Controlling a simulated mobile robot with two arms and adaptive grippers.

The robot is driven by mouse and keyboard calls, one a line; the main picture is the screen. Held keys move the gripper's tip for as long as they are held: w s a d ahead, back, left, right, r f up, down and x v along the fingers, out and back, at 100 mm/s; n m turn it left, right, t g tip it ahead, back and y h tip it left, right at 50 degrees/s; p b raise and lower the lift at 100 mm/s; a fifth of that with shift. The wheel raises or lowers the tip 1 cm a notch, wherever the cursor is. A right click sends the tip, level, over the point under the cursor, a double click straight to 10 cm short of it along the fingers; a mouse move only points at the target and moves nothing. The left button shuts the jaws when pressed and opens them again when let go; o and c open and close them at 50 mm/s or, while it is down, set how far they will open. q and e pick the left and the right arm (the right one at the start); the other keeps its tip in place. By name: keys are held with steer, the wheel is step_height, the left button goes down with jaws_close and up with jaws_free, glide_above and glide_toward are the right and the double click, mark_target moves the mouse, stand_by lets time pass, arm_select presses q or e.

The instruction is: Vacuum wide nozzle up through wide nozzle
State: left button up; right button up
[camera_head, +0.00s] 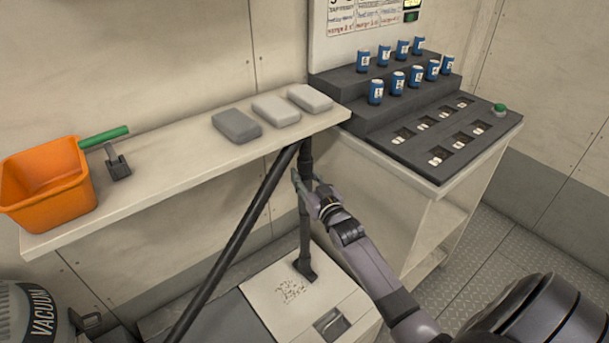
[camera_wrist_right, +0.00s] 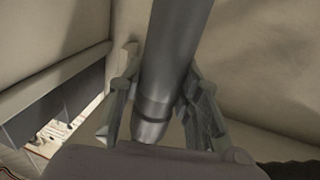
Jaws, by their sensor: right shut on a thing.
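My right gripper (camera_head: 312,190) is shut around the dark upright vacuum tube (camera_head: 305,230) below the shelf. In the right wrist view the grey tube (camera_wrist_right: 172,60) runs between the fingers of the right gripper (camera_wrist_right: 160,100). A dark nozzle (camera_head: 305,269) is at the tube's lower end, at or just over the pale hatch top (camera_head: 265,291), beside scattered crumbs (camera_head: 290,290). A thick black hose (camera_head: 237,250) slants from the tube's top toward lower left. The vacuum (camera_head: 30,310) is partly cut off at lower left. My left gripper is out of view.
At right, a stepped dark rack (camera_head: 370,112) with several blue cans stands on a cabinet.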

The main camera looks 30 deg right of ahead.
steer(key=shift+s+a+r+p, duration=0.1)
steer(key=shift+s+a+p, duration=0.15)
steer(key=shift+s+p, duration=0.35)
steer(key=shift+s+a+p, duration=0.25)
steer(key=shift+s+p, duration=0.1)
steer(key=shift+s, duration=0.4)
steer(key=shift+a, duration=0.2)
stand_by(0.4)
steer(key=shift+a+p, duration=0.9)
steer(key=shift+a, duration=1.6)
steer(key=shift+a+p, duration=0.6)
steer(key=shift+a, duration=2.1)
steer(key=shift+r, duration=0.15)
